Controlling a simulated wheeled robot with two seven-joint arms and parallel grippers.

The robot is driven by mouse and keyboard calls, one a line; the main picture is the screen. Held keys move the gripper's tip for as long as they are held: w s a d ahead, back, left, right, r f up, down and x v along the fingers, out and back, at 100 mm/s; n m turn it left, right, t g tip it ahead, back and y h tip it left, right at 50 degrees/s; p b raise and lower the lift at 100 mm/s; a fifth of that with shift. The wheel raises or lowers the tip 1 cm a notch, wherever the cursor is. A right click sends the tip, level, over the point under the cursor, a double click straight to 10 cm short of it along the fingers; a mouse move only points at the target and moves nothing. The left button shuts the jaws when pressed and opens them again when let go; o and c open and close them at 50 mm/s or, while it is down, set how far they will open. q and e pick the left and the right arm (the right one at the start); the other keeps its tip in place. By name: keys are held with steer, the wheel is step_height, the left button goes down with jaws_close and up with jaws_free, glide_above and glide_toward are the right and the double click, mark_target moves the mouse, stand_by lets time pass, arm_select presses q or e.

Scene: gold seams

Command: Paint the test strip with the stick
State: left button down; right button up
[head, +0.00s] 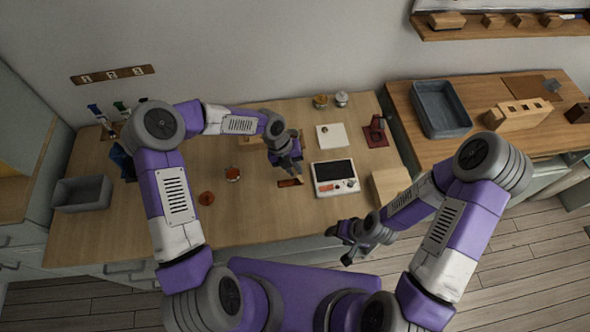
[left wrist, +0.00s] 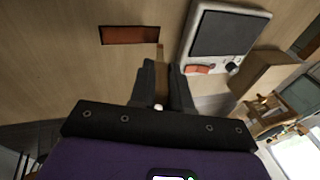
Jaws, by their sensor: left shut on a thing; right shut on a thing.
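The test strip (head: 290,182), a small red-brown rectangle, lies flat on the wooden table. It also shows in the left wrist view (left wrist: 130,35). My left gripper (head: 288,165) is over the table just behind the strip and points down. In the left wrist view its dark fingers (left wrist: 160,85) are shut on a thin brown stick (left wrist: 160,52). The stick's visible end is beside the strip's right end; I cannot tell whether it touches the table. My right gripper (head: 342,240) is in front of the table's front edge. What it holds is too small to make out.
A white device with a dark screen (head: 335,178) stands right of the strip. A small red pot (head: 232,174) and an orange-red disc (head: 206,198) lie to the left. A grey bin (head: 82,193) is at far left. A pale box (head: 390,185) stands at the right edge.

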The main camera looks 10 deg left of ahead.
arm_select(q)
steer(key=shift+s+a+f, duration=0.15)
steer(key=shift+a+f, duration=0.4)
steer(key=shift+a, duration=0.25)
steer(key=shift+s+a+r+p, duration=0.1)
steer(key=shift+a+p, duration=0.2)
steer(key=shift+a, duration=0.35)
steer(key=shift+s+a+r+p, duration=0.1)
steer(key=shift+a+p, duration=0.2)
steer(key=shift+a, duration=0.3)
steer(key=shift+s+a+f, duration=0.1)
steer(key=shift+s+a, duration=0.05)
steer(key=shift+a, duration=0.55)
steer(key=shift+s+a+r+p, duration=0.15)
steer(key=shift+a+p, duration=0.45)
steer(key=shift+a, duration=0.35)
steer(key=shift+w+a+r+p, duration=0.15)
steer(key=shift+a+p, duration=0.45)
steer(key=shift+a, duration=0.35)
steer(key=shift+s, duration=0.1)
arm_select(e)
steer(key=shift+a+f+g, duration=0.2)
steer(key=shift+a+g, duration=0.05)
steer(key=shift+g, duration=0.15)
